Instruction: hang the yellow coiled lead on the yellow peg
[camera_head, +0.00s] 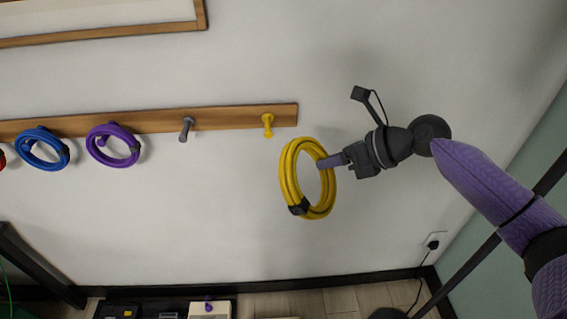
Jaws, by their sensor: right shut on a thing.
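The yellow coiled lead (289,181) is a ring of several turns with a black clip at its lower edge. My right gripper (325,162) is shut on the right side of the coil and holds it up in front of the wall. The yellow peg (267,124) sticks out near the right end of the wooden rail (222,116) and is bare. The coil hangs below and to the right of the peg in the picture, apart from it. How far the coil is from the wall is hard to tell. My left gripper is not in view.
A grey peg (187,128) on the rail is empty. A purple coil (95,148) and a blue coil (63,153) hang further left, with part of a red one at the edge. A wooden frame (110,35) is above. The wall around the yellow peg is clear.

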